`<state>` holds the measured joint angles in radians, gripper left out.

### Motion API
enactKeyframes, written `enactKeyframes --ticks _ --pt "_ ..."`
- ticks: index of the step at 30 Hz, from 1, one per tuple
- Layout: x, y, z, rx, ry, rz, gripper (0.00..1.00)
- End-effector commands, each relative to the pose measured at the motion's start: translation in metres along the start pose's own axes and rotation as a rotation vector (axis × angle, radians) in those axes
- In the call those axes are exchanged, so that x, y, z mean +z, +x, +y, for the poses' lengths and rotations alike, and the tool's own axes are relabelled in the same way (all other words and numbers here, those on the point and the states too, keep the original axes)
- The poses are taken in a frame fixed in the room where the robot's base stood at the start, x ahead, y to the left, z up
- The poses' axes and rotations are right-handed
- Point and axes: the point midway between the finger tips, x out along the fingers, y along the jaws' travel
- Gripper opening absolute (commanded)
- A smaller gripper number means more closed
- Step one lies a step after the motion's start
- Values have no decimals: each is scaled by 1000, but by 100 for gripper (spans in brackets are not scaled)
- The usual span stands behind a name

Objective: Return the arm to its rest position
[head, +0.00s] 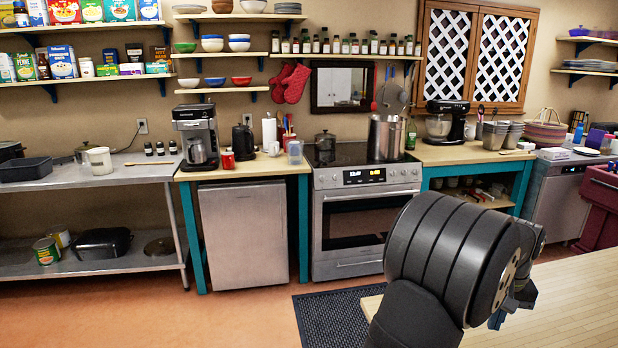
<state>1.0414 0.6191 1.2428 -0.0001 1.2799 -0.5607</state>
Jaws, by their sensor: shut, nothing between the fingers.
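My arm rises from the bottom of the head view at the right, its large dark grey rounded link in front of the wooden counter. My gripper (511,306) shows only in part behind that link, low over the counter. It is shut, and I see nothing held in it. Most of the gripper is hidden by the arm.
A light wooden counter (575,300) lies under and right of my arm, and its visible part is bare. Across the floor (240,322) stand a stove (365,225) with a pot (386,138), a small fridge (244,235) and a metal shelf table (60,186).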

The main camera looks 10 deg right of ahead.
Motion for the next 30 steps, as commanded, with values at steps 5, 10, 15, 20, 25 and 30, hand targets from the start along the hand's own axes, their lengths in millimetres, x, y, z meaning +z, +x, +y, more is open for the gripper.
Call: enactKeyframes --ticks 5,10,15,20,25,30 --pt "1 27 0 -3 0 -4 0" --pt "1 62 0 -2 0 -3 0" --pt "0 94 0 -2 0 -3 0" --pt "26 95 0 0 1 0 0" --pt "28 96 0 0 -2 1 0" --pt "0 96 0 0 -2 1 0"
